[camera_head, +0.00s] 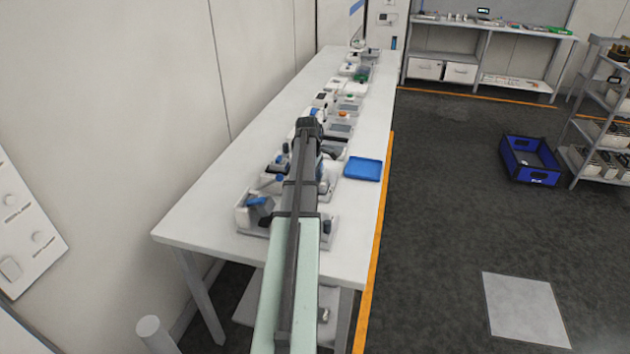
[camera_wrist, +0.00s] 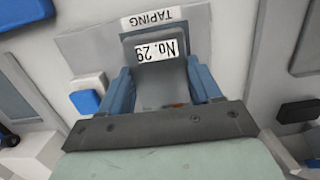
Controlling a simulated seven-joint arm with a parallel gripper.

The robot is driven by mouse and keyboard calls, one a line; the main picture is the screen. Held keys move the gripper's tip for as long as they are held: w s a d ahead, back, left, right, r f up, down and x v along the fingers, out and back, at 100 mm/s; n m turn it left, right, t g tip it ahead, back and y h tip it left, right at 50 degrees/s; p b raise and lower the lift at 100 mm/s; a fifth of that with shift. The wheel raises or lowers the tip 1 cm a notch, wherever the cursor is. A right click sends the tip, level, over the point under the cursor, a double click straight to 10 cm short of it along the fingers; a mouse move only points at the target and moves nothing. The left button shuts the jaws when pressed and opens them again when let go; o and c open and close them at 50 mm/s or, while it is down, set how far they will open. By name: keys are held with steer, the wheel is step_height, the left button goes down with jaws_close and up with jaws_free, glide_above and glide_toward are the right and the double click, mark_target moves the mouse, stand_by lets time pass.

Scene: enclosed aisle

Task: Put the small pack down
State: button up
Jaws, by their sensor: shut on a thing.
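In the wrist view my gripper (camera_wrist: 159,72) has its two blue fingers closed on the sides of a small grey pack (camera_wrist: 158,75) with a white "No. 29" label. The label appears upside down. Behind the pack is a grey plate (camera_wrist: 90,45) with a "TAPING" label. I cannot tell whether the pack touches the plate. In the head view my arm reaches along the white table (camera_head: 280,120) and hides the pack and most of the gripper.
Several small devices line the table, including a white one with a blue part (camera_head: 255,212) at the near end. An empty-looking blue tray (camera_head: 362,168) lies at the table's right edge. A blue crate (camera_head: 530,160) stands on the floor by a shelf rack (camera_head: 605,110).

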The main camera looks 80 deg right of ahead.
steer(key=o, duration=1.2)
steer(key=shift+f, duration=0.1)
steer(key=shift+c, duration=0.2)
step_height(320, 180, up, 12)
steer(key=w, duration=0.1)
steer(key=shift+w, duration=0.2)
